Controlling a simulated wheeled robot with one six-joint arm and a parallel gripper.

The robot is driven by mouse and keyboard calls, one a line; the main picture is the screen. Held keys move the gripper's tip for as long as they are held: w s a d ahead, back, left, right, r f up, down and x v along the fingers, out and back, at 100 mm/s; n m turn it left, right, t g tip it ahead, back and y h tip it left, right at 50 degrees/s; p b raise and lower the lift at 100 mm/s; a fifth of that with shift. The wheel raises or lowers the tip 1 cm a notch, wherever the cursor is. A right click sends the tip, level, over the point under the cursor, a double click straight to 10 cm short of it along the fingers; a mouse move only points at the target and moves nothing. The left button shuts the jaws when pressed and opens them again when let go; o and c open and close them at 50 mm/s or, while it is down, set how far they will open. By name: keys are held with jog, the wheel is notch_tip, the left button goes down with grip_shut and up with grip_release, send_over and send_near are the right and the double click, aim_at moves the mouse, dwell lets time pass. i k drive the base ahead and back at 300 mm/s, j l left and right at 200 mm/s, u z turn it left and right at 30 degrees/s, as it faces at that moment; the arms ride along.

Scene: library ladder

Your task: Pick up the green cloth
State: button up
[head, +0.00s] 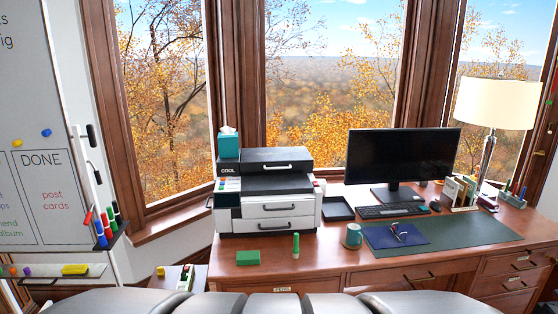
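A small flat green block-like thing (248,257), which looks like the folded green cloth, lies on the front left of the wooden desk (330,264), in front of the printer. It is too small to make out its weave. Nothing touches it. A green stick-shaped item (296,245) stands upright to its right, apart from it. My gripper is not in view. Dark grey rounded parts along the bottom edge, apparently mine, hide some of the desk's front.
A white and black printer (268,190) with a teal tissue box (228,143) on top stands behind. To the right are a black tray (337,209), a teal mug (352,236), a blue notebook (395,235), a monitor (400,155) and a lamp (497,104). A whiteboard (45,130) stands left.

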aim_at(246, 257)
jog(key=i+j, duration=0.1)
jog(key=j, duration=0.15)
jog(key=i+j, duration=0.1)
jog(key=j, duration=0.15)
jog(key=i+j, duration=1.25)
jog(key=i, duration=0.15)
